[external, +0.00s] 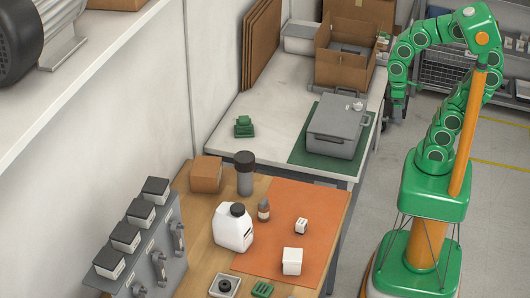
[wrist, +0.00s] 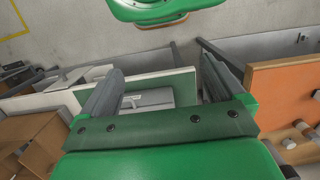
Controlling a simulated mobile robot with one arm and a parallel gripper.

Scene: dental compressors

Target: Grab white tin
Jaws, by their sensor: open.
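A small white block-shaped container (external: 292,261) stands on the orange mat (external: 270,250), and a smaller white one with a dark mark (external: 301,226) stands behind it. Either could be the white tin; I cannot tell which. My gripper (external: 398,98) is high beside the right edge of the grey-white table, far from both. In the wrist view my gripper (wrist: 160,68) is open, with its two fingers apart and nothing between them. Part of the orange mat (wrist: 285,100) shows at the right there. I cannot make out the white containers clearly in that view.
A white jug (external: 232,230), a small brown bottle (external: 263,210) and a dark-capped cylinder (external: 245,175) stand near the mat. A grey case (external: 335,128) lies on a green mat on the far table. An open cardboard box (external: 345,60) is behind it.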

